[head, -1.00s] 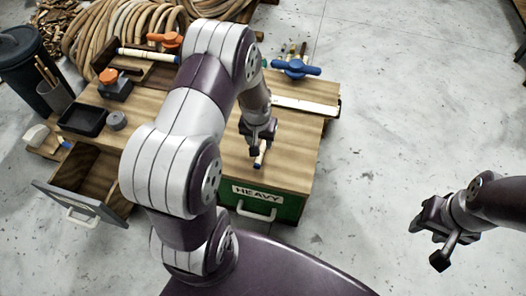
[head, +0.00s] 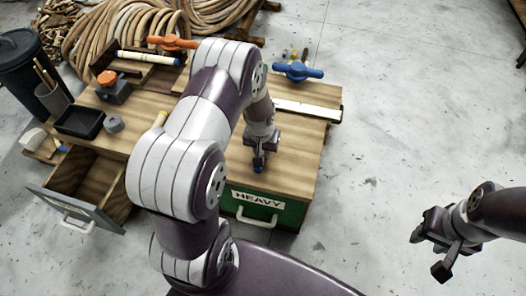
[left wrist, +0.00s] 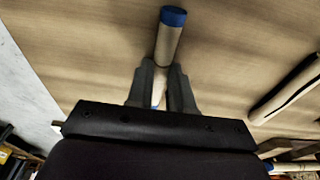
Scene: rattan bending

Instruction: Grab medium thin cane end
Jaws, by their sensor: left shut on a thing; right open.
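A pale thin cane with a blue end (left wrist: 167,42) sticks out between the fingers of my left gripper (left wrist: 160,88) in the left wrist view. The gripper is shut on it, a short way behind the blue end. In the head view my left gripper (head: 260,158) is over the front part of the wooden top, and only the blue tip (head: 258,170) of the cane shows below the fingers. The rest of the cane is hidden. My right gripper (head: 437,246) is open and empty, out over the floor at right.
The wooden bench (head: 290,150) has a green HEAVY drawer (head: 262,208) and an open drawer (head: 85,195) at left. A blue-handled clamp (head: 298,71), a white strip (head: 300,109), a black tray (head: 79,122) and another blue-ended stick (head: 145,57) lie on top.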

